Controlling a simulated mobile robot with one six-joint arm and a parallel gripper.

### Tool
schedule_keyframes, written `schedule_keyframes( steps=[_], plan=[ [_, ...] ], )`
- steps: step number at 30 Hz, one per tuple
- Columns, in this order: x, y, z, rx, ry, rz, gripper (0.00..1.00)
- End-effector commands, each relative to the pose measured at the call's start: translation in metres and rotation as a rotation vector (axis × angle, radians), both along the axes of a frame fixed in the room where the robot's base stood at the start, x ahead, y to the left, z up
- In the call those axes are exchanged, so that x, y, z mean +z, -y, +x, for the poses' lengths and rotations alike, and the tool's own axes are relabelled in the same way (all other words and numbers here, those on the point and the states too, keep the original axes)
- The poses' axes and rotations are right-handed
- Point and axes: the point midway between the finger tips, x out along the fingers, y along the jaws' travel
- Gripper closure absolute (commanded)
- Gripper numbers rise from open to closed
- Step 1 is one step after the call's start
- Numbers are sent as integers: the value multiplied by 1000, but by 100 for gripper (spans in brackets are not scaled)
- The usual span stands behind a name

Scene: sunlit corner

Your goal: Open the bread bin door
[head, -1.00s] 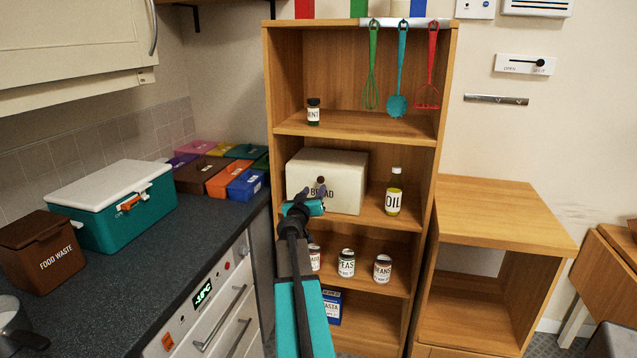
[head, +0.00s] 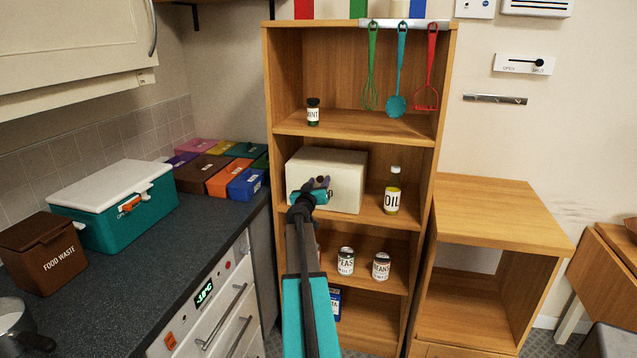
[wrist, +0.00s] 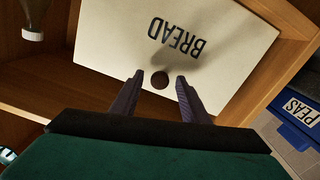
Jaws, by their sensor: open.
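The cream bread bin (head: 345,170) stands on the second shelf of the wooden shelf unit, its door shut. In the wrist view its front (wrist: 225,40) reads BREAD, upside down, with a round brown knob (wrist: 159,80) near one edge. My gripper (head: 319,182) is in front of the bin's face and covers most of the lettering in the head view. In the wrist view my gripper (wrist: 160,82) is open, with one dark finger on each side of the knob. The knob shows between the fingertips; neither finger visibly touches it.
An oil bottle (head: 393,190) stands right of the bin on the same shelf. Tins of peas (head: 346,262) and beans (head: 381,266) stand on the shelf below. The unit's left side panel is close to the bin. The counter (head: 150,255) with several boxes lies to the left.

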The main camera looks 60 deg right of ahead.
Motion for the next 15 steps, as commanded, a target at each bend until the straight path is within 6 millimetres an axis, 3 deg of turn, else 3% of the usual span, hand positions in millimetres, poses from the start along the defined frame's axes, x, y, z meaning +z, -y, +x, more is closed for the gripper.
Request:
schedule_keyframes(
  steps=[10, 15],
  plan=[
    [0, 1, 1, 1, 0, 0, 60],
    [0, 1, 1, 1, 0, 0, 89]
  ],
)
